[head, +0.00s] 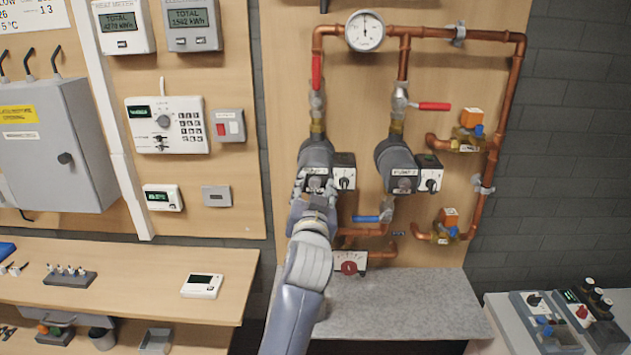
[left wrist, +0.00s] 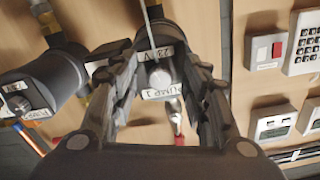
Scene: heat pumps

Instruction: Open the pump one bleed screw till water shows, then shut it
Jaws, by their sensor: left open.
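Pump one (head: 317,153), a dark grey cylinder on the copper pipework, stands at the middle of the head view. My left gripper (head: 315,187) is at its front face and hides most of that face. In the left wrist view the gripper (left wrist: 154,68) is open, with one finger on each side of the face. The pale round bleed screw (left wrist: 160,76) shows between the fingers, beside the PUMP 1 label (left wrist: 163,92), which appears upside down. I cannot tell whether the fingers touch anything. No water is visible. My right gripper is out of view.
Pump two (head: 397,165) is close on the right; it also shows in the left wrist view (left wrist: 52,75). A control box (head: 345,172) adjoins pump one. The grey ledge (head: 420,305) is largely clear.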

